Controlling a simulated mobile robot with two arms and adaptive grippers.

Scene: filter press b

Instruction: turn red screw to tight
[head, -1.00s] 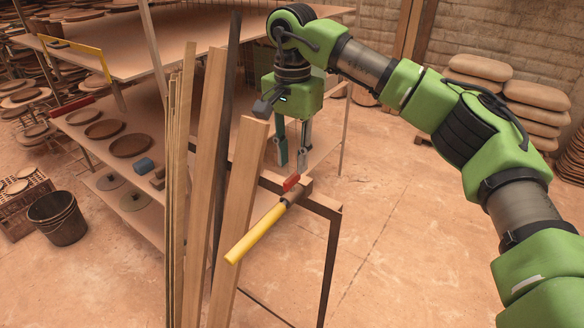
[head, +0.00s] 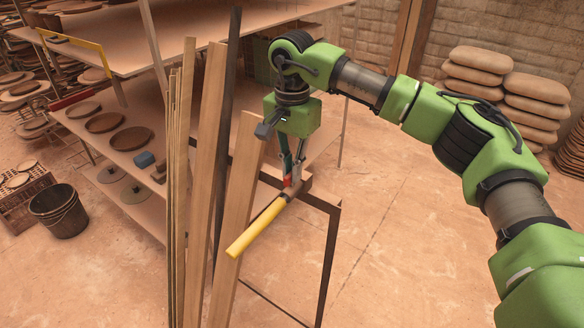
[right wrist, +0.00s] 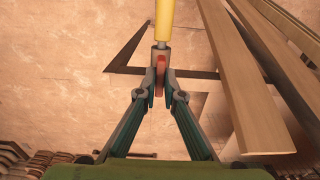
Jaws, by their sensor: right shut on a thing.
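The red screw (head: 287,181) is a small red piece at the upper end of a yellow-handled tool (head: 256,228) on the dark metal frame. It shows in the right wrist view (right wrist: 161,66) as a narrow red piece below the yellow handle (right wrist: 164,22). My right gripper (head: 292,180) reaches down from above and is shut on the red screw, with one fingertip on each side of it in the right wrist view (right wrist: 159,88). The fingers partly hide the screw in the head view. My left gripper is in neither view.
Tall wooden planks (head: 236,215) lean just left of the tool, close to my right gripper. The dark frame (head: 331,250) extends right and down. Shelves with clay discs (head: 130,138) stand behind at left. A bucket (head: 60,210) is far left.

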